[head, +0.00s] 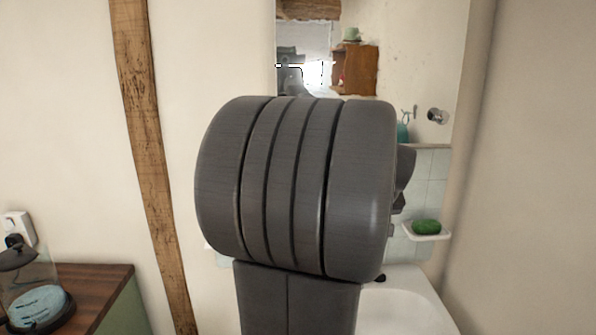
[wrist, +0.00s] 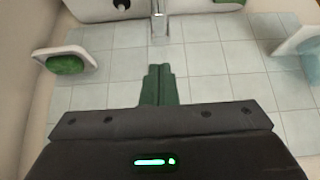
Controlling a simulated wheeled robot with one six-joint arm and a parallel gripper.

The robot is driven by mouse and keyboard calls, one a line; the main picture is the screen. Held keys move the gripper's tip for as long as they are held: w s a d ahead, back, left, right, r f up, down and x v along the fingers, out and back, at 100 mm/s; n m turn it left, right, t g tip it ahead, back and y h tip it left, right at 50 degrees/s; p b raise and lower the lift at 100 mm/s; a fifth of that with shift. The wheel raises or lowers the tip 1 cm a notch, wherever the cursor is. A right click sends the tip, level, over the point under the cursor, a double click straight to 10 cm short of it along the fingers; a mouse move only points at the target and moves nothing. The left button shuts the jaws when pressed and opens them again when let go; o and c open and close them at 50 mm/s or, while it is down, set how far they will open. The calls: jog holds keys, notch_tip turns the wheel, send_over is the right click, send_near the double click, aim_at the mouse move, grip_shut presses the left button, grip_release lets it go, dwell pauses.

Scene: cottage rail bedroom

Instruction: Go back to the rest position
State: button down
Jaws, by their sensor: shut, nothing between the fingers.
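My gripper (wrist: 158,84) shows in the wrist view, its green fingers together and empty. It points toward pale wall tiles (wrist: 110,72), with a chrome tap (wrist: 159,24) and the white basin (wrist: 205,5) beyond its tips. In the head view my own dark grey arm link fills the middle and hides the gripper.
A soap dish (head: 428,236) with green soap (head: 426,226) juts from the wall right of my arm. The basin (head: 420,300) is below it. A wooden counter (head: 100,288) with a glass jar (head: 28,285) stands at left. A mirror (head: 415,60) is behind.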

jog(key=x, duration=0.8)
jog(key=shift+w+r+p, duration=0.1)
jog(key=shift+r+p, duration=0.05)
jog(key=shift+p, duration=0.15)
jog(key=f, duration=0.1)
jog(key=f+b, duration=0.1)
jog(key=shift+w+f, duration=0.2)
jog(key=shift+f, duration=0.15)
jog(key=shift+s+f+b, duration=0.25)
jog(key=shift+f+b, duration=0.3)
jog(key=shift+f, duration=0.15)
